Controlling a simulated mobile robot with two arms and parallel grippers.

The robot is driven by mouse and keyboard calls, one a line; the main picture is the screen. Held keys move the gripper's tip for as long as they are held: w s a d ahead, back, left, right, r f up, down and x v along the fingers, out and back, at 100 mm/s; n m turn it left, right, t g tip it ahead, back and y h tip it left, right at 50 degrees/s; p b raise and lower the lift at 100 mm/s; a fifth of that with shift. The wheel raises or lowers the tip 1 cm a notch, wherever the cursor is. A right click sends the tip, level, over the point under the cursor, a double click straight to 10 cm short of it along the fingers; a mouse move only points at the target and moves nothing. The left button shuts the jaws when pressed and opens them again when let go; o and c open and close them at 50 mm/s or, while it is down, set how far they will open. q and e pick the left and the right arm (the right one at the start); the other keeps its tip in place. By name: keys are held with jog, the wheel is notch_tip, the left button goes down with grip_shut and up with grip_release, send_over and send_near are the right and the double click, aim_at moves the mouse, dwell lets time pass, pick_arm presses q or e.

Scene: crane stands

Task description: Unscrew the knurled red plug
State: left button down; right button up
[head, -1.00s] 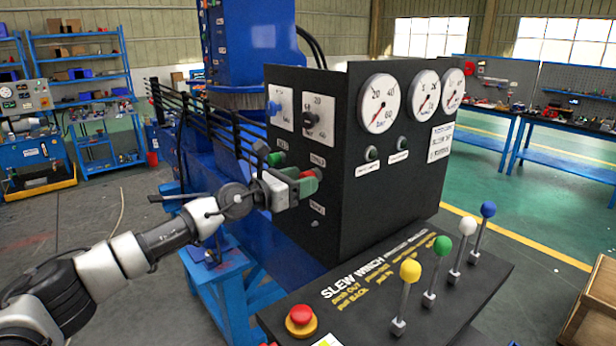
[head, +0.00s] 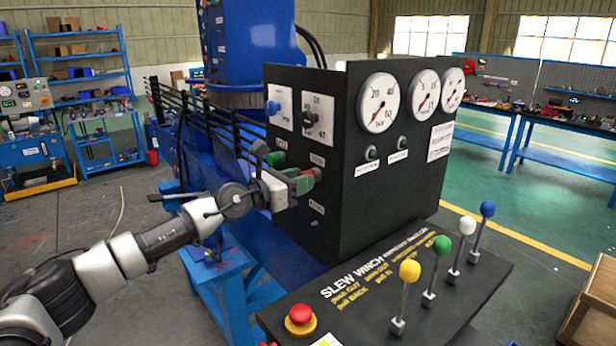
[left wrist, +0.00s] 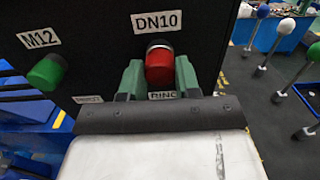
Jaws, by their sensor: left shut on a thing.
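The red plug (left wrist: 159,68) sits below the DN10 label on the black panel in the left wrist view. A little of the red plug (head: 317,173) also shows past the fingers in the head view. My left gripper (head: 306,182) reaches the panel's left face from the left. In the left wrist view its green fingers (left wrist: 160,80) stand on either side of the plug and are shut on it. The plug's knurling is too small to make out. My right gripper is not in view.
A green plug (left wrist: 46,72) sits by the M12 label, left of the red one. The black panel (head: 390,200) carries gauges and knobs. A console with a red button (head: 300,315) and several ball-topped levers (head: 410,270) stands in front.

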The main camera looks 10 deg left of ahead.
pick_arm(q)
jog(key=n+p, duration=0.3)
jog(key=n, duration=0.2)
dwell(0.3)
jog(key=shift+n, duration=0.3)
jog(key=shift+s+a+n, duration=0.65)
jog(key=shift+s+n, duration=0.25)
jog(key=shift+s+a+n, duration=0.65)
jog(key=shift+s+n, duration=0.2)
jog(key=shift+n, duration=0.05)
